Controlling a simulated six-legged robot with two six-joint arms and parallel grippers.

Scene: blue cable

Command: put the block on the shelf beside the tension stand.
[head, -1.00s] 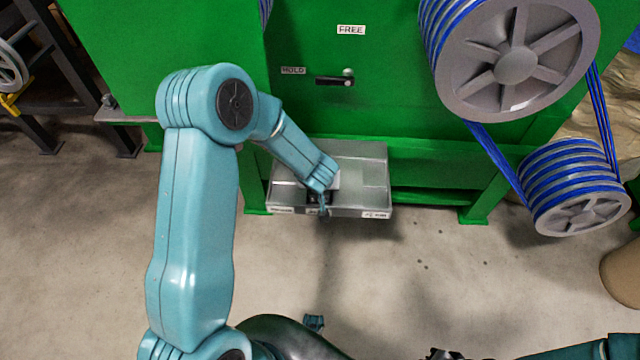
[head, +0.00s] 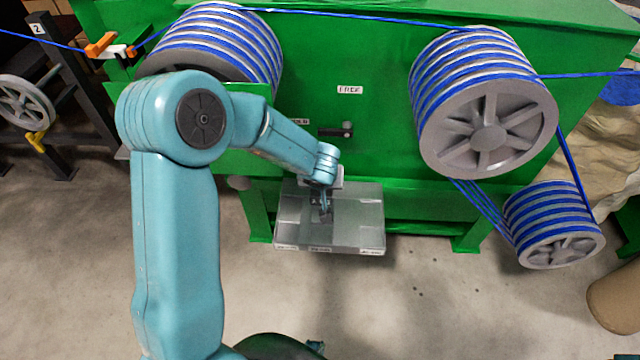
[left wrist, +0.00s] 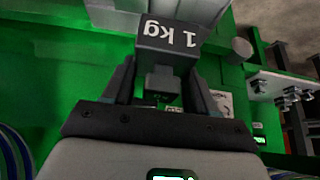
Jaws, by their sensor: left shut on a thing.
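My left gripper (head: 324,207) is over the grey tray on the front of the green machine. It is shut on a dark grey block (left wrist: 170,42) marked "1 kg", which shows upside down between the fingers in the left wrist view (left wrist: 160,85). In the head view the block is too small and dark to make out clearly. A dark frame (head: 75,85) with a grey wheel and a "2" sign stands at far left; it looks like the tension stand. A pale ledge (head: 122,153) beside it is mostly hidden by my arm. My right gripper is out of view.
The grey tray (head: 370,215) has compartments and labels along its front edge. A black handle (head: 335,132) sticks out of the machine above it. Large drums (head: 485,105) carry blue cable (head: 350,16). The floor in front is clear.

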